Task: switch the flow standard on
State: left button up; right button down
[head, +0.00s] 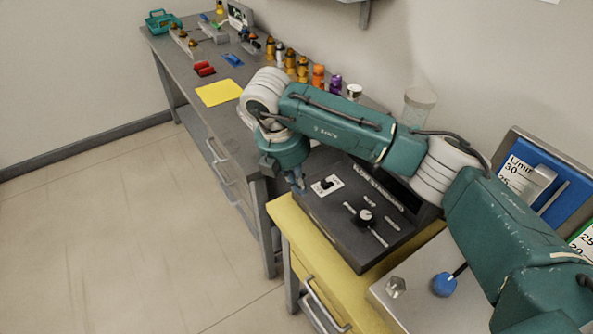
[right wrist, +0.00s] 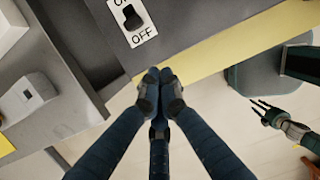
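The flow standard, a dark grey box (head: 333,216) with white lettering, stands on the yellow-topped cabinet. Its black toggle switch (head: 326,184) sits on a white plate. In the right wrist view the switch (right wrist: 132,18) is at the top, with OFF printed below and a cut-off ON above. Its lever looks nearer the OFF side. My right gripper (head: 299,188) is just left of the switch plate. Its fingertips (right wrist: 157,75) are together and empty, apart from the switch in the picture. My left gripper (right wrist: 260,110) shows only in the right wrist view, fingers spread, near no object.
The yellow cabinet (head: 290,215) borders a grey bench with bottles (head: 318,77) and a yellow sheet (head: 219,92). Blue flow meters (head: 549,180) stand right. The floor at left is clear.

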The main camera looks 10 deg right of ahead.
aim_at(325, 184)
jog(key=x, duration=0.3)
jog(key=shift+d+f+p, duration=0.15)
jog(key=shift+f+p, duration=0.2)
jog(key=shift+w+d+r+p, duration=0.15)
jog(key=shift+w+d+p, duration=0.1)
jog(key=shift+d, duration=0.35)
jog(key=shift+w+d+r+p, duration=0.1)
jog(key=shift+w+d+p, duration=0.15)
jog(key=shift+d, duration=0.35)
jog(key=shift+w+d, duration=0.1)
jog(key=shift+d, duration=0.45)
jog(key=shift+f, duration=0.15)
jog(key=shift+w+d, duration=0.1)
jog(key=shift+d, duration=0.1)
jog(key=shift+w+d+f+b, duration=0.1)
jog(key=shift+w+d+b, duration=0.15)
jog(key=shift+d, duration=0.25)
jog(key=shift+w+d+b, duration=0.1)
jog(key=shift+d+b, duration=0.25)
jog(key=shift+d, duration=0.1)
jog(key=shift+w+d, duration=0.1)
jog(key=shift+d, duration=0.15)
pick_arm(q)
jog(key=shift+s+a+r, duration=0.1)
jog(key=shift+s+r, duration=0.35)
jog(key=shift+s, duration=0.3)
